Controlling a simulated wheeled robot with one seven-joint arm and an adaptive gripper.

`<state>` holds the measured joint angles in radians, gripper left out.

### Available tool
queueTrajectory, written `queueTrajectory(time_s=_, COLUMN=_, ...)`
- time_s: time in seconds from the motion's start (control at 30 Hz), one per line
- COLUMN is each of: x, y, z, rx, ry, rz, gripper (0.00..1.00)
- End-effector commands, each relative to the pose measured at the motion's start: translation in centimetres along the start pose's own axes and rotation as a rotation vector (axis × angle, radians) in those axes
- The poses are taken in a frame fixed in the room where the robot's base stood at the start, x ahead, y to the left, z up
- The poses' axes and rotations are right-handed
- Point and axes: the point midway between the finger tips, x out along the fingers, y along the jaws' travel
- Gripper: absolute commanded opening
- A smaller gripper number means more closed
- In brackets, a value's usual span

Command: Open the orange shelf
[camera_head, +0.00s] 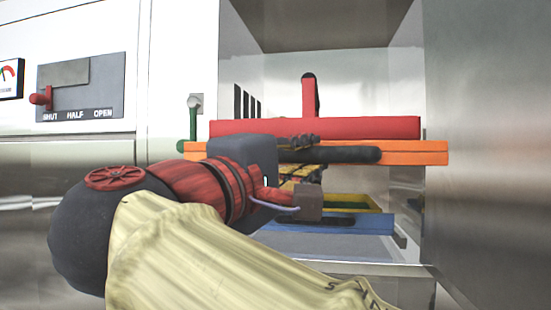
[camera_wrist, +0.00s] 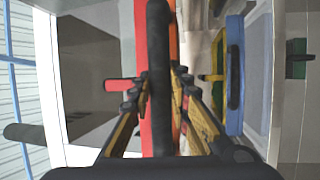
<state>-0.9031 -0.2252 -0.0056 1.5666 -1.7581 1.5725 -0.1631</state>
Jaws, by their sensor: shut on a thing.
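The orange shelf (camera_head: 418,153) is a flat slab across the opening of the metal cabinet, with a black bar handle (camera_head: 350,155) along its front edge. My gripper (camera_head: 302,152) reaches in from the lower left and is shut on this handle. In the wrist view my gripper (camera_wrist: 160,88) has one finger on each side of the black handle (camera_wrist: 158,40). The orange edge (camera_wrist: 173,40) shows as a thin strip behind the handle. My arm hides the left part of the shelf front.
A red slab (camera_head: 370,128) with an upright red handle (camera_head: 309,95) lies just above the orange shelf. A blue tray (camera_head: 375,223) with a yellow-green frame (camera_head: 345,203) sits below. A red lever (camera_head: 40,99) on a SHUT/HALF/OPEN panel is at left. Metal walls flank the opening.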

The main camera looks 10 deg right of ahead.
Motion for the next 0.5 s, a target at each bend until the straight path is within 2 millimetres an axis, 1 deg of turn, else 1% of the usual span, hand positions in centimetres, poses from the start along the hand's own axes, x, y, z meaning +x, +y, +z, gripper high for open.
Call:
queueTrajectory(time_s=0.03, x=-0.12, y=-0.34, z=-0.09, rx=-0.006, ry=-0.001, rz=-0.004, gripper=0.0)
queueTrajectory(time_s=0.33, x=-0.12, y=-0.31, z=-0.07, rx=-0.006, ry=-0.001, rz=-0.004, gripper=0.0)
queueTrajectory(time_s=0.37, x=-0.12, y=-0.31, z=-0.07, rx=-0.006, ry=-0.001, rz=-0.004, gripper=0.2)
queueTrajectory(time_s=0.5, x=-0.1, y=-0.23, z=-0.05, rx=-0.004, ry=-0.001, rz=-0.003, gripper=0.27)
